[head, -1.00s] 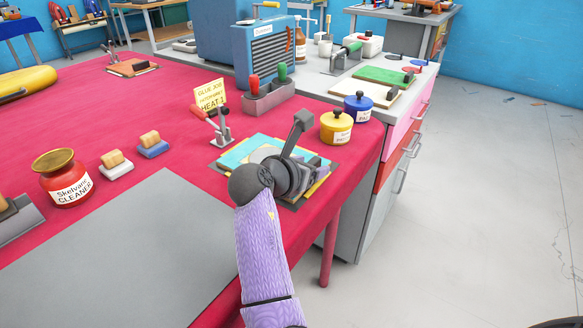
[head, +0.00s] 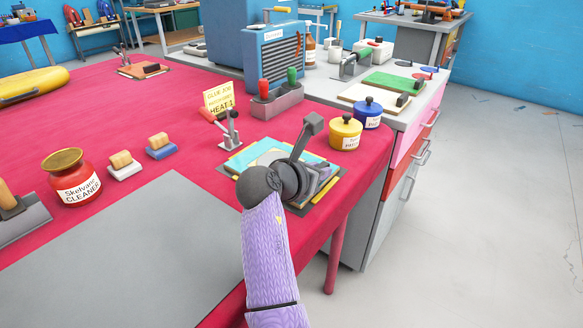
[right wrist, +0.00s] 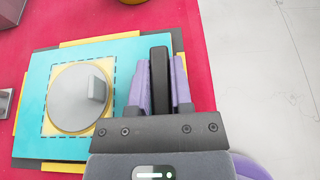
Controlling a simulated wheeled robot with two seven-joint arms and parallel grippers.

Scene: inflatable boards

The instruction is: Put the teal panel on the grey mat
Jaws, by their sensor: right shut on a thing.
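The teal panel (head: 265,150) lies over a dark board with yellow edge strips, at the table's right front part. In the right wrist view the teal panel (right wrist: 36,90) carries a yellow dashed square and a round grey disc (right wrist: 80,97) with a raised knob. My right gripper (right wrist: 158,82) is shut on the panel's dark upright grip, its purple fingers on both sides. In the head view the wrist covers part of the panel. I cannot tell whether a gap lies under it. The grey mat (head: 130,250) lies flat and bare at front left. My left gripper is not in view.
A grey lever clamp with a red handle (head: 231,130) and a yellow sign (head: 219,99) stand behind the panel. Yellow (head: 345,133) and blue (head: 367,112) pots stand to its right. A red jar (head: 74,178) and two small blocks stand behind the mat.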

